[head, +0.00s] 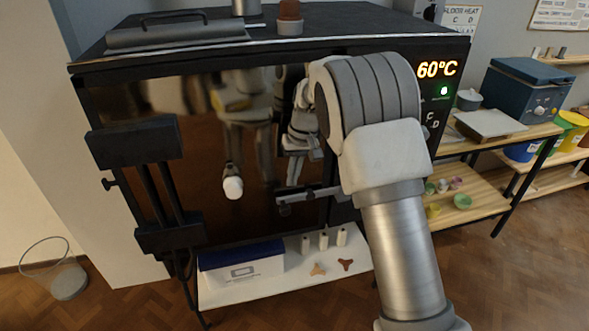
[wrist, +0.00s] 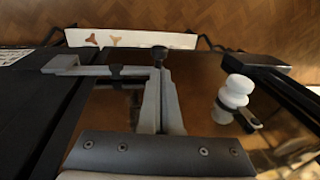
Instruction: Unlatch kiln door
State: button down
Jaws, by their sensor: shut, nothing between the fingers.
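The kiln door (head: 190,130) is a dark, glossy panel that looks closed, and it mirrors my arm. A grey latch bar (head: 318,191) lies level across the door's right edge, with a dark round knob (head: 284,209) at its left end. The wrist view also shows the latch bar (wrist: 100,71) and its knob (wrist: 158,52). My gripper (wrist: 160,72) is shut and empty, its fingertips close to the knob end of the bar; I cannot tell whether they touch. A white door handle (head: 233,188) stands out from the door, also in the wrist view (wrist: 236,92).
Black hinge parts (head: 150,185) are on the door's left side. A low white shelf (head: 290,282) under the kiln holds a blue-lidded box (head: 240,262) and small pieces. A wooden bench (head: 500,140) stands to the right. Floor at lower left is mostly clear.

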aim_at(284, 209)
jog(key=f, duration=0.3)
jog(key=a+f, duration=0.1)
jog(key=f, duration=0.4)
jog(key=shift+w+a+f, duration=0.15)
jog(key=shift+a+f, duration=0.05)
jog(key=shift+f, duration=0.1)
jog(key=shift+s+a+f+t+h, duration=0.1)
jog(key=shift+a+f+t+h, duration=0.2)
jog(key=shift+f+h, duration=0.5)
jog(key=shift+s+a+f+t+h, duration=0.1)
jog(key=shift+a+f+t+h, duration=0.15)
jog(key=shift+f+h, duration=0.5)
notch_tip(284, 209, down, 2)
jog(key=h+b, duration=0.2)
jog(key=h, duration=0.1)
jog(key=shift+a+f+t, duration=0.1)
jog(key=shift+a+t, duration=0.05)
jog(key=shift+t, duration=0.2)
jog(key=shift+f+t+h+b, duration=0.3)
jog(key=shift+f+h+b, duration=0.45)
jog(key=shift+f+b, duration=0.05)
jog(key=d+b+x, duration=0.1)
jog(key=b+x, duration=0.5)
jog(key=x, duration=0.1)
jog(key=shift+s+r, duration=0.15)
